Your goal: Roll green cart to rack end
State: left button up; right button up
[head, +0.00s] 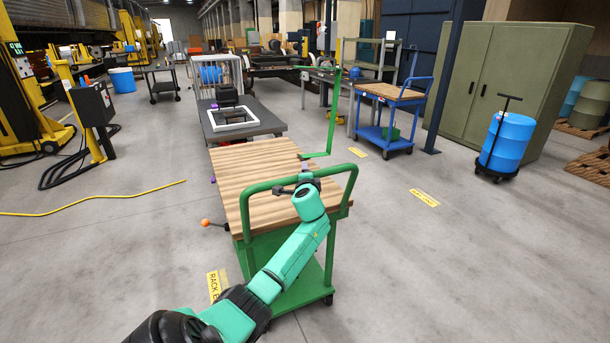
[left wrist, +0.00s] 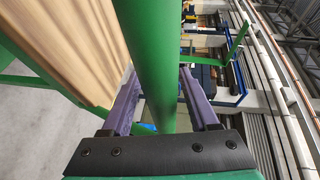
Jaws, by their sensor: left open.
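The green cart (head: 300,282) stands in front of me, with a ribbed wooden top (head: 240,172) and a green push handle (head: 262,186) at its near end. My left arm reaches up to this handle, and my left gripper (head: 307,180) is at its bar. In the left wrist view, the green bar (left wrist: 158,60) runs between the two purple fingers of my left gripper (left wrist: 160,88), which are open with gaps beside it. The cart's far end is close to a grey table (head: 245,122) carrying a white frame. My right gripper is not in view.
A yellow floor label reading "RACK E" (head: 214,286) lies left of the cart, partly hidden. A blue cart (head: 392,137) and blue drum (head: 507,140) stand to the right. A yellow cable (head: 100,212) lies on the left floor. Floor right of the cart is clear.

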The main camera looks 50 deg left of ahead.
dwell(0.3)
pick_arm(q)
jog(key=v, duration=1.4)
jog(key=shift+d, duration=0.25)
jog(key=shift+s, duration=0.15)
jog(key=w+d+f+m+g+h, duration=0.1)
jog(key=d+f+h, duration=0.1)
jog(key=f, duration=0.7)
jog(key=w+d+f+h, duration=0.1)
jog(key=f+h, duration=0.1)
jog(key=f, duration=0.7)
jog(key=s+d+f+n+g+h, duration=0.15)
jog(key=s+d+f, duration=0.25)
jog(key=f, duration=0.7)
jog(key=s+d+f+m+g+h, duration=0.1)
jog(key=s+d+f+g+h, duration=0.2)
jog(key=f, duration=0.7)
jog(key=s+d+f+n+g+h, duration=0.1)
jog(key=s+d+f, duration=0.3)
jog(key=s, duration=0.6)
jog(key=s+d+f+n+g+h, duration=0.1)
jog(key=s+d+f, duration=0.3)
jog(key=s+f, duration=0.5)
jog(key=s+d+f+n+g+h, duration=0.1)
jog(key=s+d+f+n, duration=0.2)
jog(key=s, duration=0.9)
notch_tip(320, 180, down, 3)
jog(key=shift+s+d+f+g+h+p, duration=0.2)
jog(key=shift+s+d+g+h+p, duration=0.2)
jog(key=shift+d, duration=0.3)
